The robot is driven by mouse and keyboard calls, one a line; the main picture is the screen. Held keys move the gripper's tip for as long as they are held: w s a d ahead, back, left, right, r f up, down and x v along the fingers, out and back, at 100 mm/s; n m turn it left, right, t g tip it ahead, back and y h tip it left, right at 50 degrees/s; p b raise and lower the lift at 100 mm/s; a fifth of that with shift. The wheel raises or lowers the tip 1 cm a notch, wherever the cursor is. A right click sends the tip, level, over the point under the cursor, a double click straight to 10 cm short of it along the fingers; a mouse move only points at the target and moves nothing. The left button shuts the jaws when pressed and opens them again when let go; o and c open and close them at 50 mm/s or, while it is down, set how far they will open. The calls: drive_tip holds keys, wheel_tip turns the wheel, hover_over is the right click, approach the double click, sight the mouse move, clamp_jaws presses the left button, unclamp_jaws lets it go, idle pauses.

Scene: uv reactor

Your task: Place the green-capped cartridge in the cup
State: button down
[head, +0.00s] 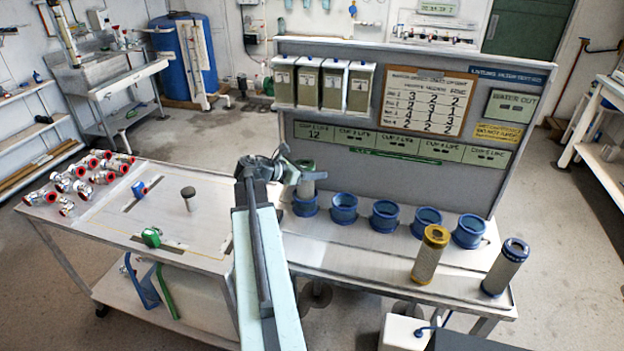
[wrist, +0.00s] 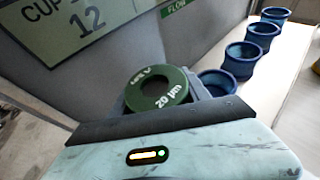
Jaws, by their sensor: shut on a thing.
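The green-capped cartridge shows in the wrist view as a dark green ring cap (wrist: 157,90) marked "20 µm". In the head view its pale body (head: 307,186) is upright at the leftmost blue cup (head: 305,208), below the "12" sign. Its lower end is hidden by the cup's rim or lies just above it; I cannot tell whether it is seated. My gripper (head: 297,172) is shut on the cartridge near its top. In the wrist view the cup under it is hidden.
Several more blue cups (head: 385,216) stand in a row to the right. A yellow-capped cartridge (head: 428,262) and a blue-capped cartridge (head: 503,272) stand at the bench's right front. The grey panel (head: 450,190) rises close behind the cups. Red-handled valves (head: 70,180) lie on the left table.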

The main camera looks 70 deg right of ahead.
drive_tip(key=shift+r, duration=0.1)
drive_tip(key=c, duration=0.5)
unclamp_jaws()
drive_tip(key=shift+r, duration=0.1)
drive_tip(key=p+v, duration=0.5)
drive_tip(key=v, duration=0.7)
